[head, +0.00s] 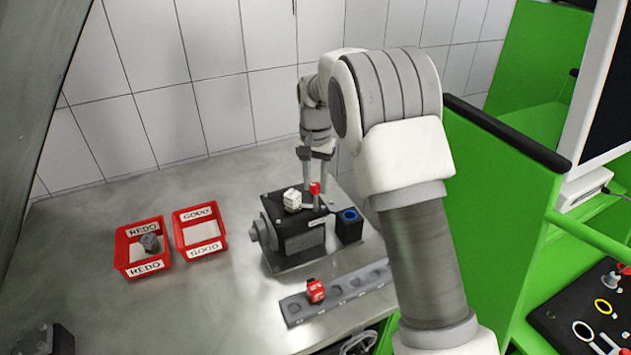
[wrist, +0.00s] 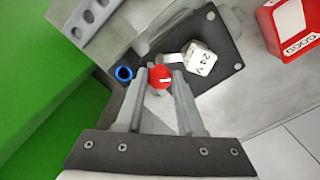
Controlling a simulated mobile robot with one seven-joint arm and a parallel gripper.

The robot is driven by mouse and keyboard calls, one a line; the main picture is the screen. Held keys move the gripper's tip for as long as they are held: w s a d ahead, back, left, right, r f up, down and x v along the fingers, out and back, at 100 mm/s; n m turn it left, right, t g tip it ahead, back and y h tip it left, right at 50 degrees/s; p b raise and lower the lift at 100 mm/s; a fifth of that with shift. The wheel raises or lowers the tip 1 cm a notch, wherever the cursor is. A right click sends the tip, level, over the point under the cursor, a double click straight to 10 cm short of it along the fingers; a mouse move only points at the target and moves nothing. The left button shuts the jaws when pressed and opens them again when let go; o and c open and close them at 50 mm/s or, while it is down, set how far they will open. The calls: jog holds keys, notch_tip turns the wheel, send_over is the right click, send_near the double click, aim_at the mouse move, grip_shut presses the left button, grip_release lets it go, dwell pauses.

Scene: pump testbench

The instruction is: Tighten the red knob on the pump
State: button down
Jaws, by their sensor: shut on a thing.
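The pump (head: 298,235) is a dark block with a black top plate on a base plate on the bench. In the wrist view the red knob (wrist: 160,78) shows a small white mark and sits between my two fingertips. My gripper (wrist: 159,80) is shut on the red knob, one finger on each side. In the head view my gripper (head: 314,180) comes down from above. The 24V cube (wrist: 200,58) is just right of the right finger in the wrist view.
A blue-ringed port (head: 349,215) is at the pump's right. In front lies a grey rack (head: 350,291) with round holes and a red part (head: 315,290). The red REDO tray (head: 124,252) holds a grey part; the GOOD tray (head: 183,232) looks empty. Green panels stand right.

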jog(key=shift+r, duration=0.1)
dwell(0.3)
jog(key=c, duration=0.5)
grip_release()
notch_tip(320, 180, up, 17)
jog(key=shift+r, duration=0.15)
